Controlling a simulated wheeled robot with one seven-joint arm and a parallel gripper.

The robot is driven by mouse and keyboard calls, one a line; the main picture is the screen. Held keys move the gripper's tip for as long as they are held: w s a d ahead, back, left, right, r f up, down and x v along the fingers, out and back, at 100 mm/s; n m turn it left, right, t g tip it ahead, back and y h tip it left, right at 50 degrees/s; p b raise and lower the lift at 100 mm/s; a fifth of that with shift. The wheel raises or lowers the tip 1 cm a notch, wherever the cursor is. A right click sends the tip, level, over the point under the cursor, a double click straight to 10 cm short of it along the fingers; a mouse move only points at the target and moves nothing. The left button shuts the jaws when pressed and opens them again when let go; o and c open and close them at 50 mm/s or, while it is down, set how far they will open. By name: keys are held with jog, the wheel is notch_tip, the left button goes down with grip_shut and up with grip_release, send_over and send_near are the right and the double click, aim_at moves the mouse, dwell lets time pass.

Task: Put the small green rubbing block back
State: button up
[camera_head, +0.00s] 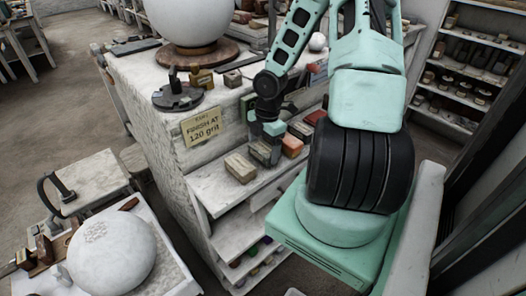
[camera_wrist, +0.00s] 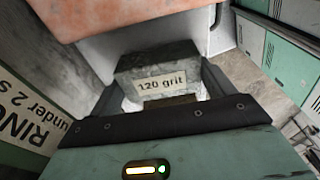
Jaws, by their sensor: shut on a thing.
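The small green rubbing block (camera_head: 261,152) is a dull grey-green block at the shelf on the bench's side. In the wrist view it carries a "120 grit" label (camera_wrist: 162,83) and sits between the fingers. My gripper (camera_head: 268,134) is shut on it from above. In the head view the block is between a tan block (camera_head: 240,167) on its left and an orange block (camera_head: 292,146) on its right. I cannot tell whether its underside touches the shelf (camera_head: 222,190). The fingertips are partly hidden.
A yellowish card (camera_head: 201,127) reading "FINISH AT 120 grit" is on the bench side. A big white sphere (camera_head: 187,18) stands on a wooden ring above. Another sphere (camera_head: 112,252) rests at the lower left. A blurred orange thing (camera_wrist: 130,15) fills the wrist view's top.

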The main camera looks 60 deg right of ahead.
aim_at(267, 145)
jog(key=shift+f, duration=0.35)
jog(key=shift+f, duration=0.1)
jog(key=o, duration=1)
jog(key=shift+c, duration=0.2)
notch_tip(267, 145, up, 12)
jog(key=d+p, duration=0.1)
jog(key=p, duration=0.2)
jog(key=shift+s+d+p, duration=0.2)
jog(key=shift+d+p, duration=0.05)
jog(key=shift+p, duration=0.1)
